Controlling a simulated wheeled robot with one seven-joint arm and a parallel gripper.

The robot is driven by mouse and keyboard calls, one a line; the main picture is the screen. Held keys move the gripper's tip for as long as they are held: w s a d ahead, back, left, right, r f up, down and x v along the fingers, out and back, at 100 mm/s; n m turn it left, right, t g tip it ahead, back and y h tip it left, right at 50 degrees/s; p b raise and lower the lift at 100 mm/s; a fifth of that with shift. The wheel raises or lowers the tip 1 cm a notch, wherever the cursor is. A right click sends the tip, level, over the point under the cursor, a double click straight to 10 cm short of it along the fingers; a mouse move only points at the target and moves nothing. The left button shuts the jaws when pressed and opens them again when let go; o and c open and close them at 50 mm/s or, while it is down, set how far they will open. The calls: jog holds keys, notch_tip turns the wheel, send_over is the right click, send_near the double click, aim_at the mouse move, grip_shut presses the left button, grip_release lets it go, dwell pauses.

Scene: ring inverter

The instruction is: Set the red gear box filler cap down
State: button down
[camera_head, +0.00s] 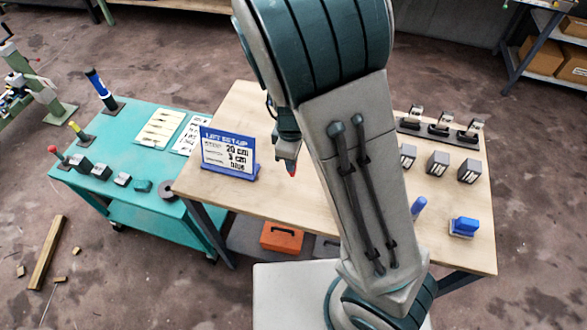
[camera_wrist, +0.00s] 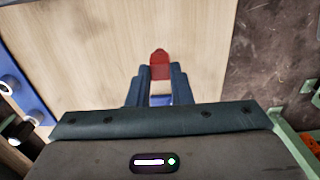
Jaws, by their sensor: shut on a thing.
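The red gear box filler cap (camera_wrist: 160,58) shows between the fingertips of my gripper (camera_wrist: 159,82) in the wrist view. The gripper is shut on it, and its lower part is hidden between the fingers. A small blue and white patch shows below the red in the gap; I cannot tell what it is. In the head view my gripper (camera_head: 288,160) points down over the wooden table (camera_head: 330,205), right of the blue sign. The cap (camera_head: 293,172) is a small red spot at its tip. I cannot tell whether the cap touches the tabletop.
The blue lift set-up sign (camera_head: 228,155) stands close left of the gripper. A teal cart (camera_head: 130,130) with tools adjoins the table's left side. Grey blocks (camera_head: 437,163), a clamp rack (camera_head: 438,130) and a blue-topped item (camera_head: 464,227) stand at right. Bare wood surrounds the gripper.

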jog(key=shift+f+b, duration=0.6)
jog(key=shift+f, duration=1.4)
jog(key=c, duration=1.3)
grip_release()
jog(key=shift+f, duration=0.15)
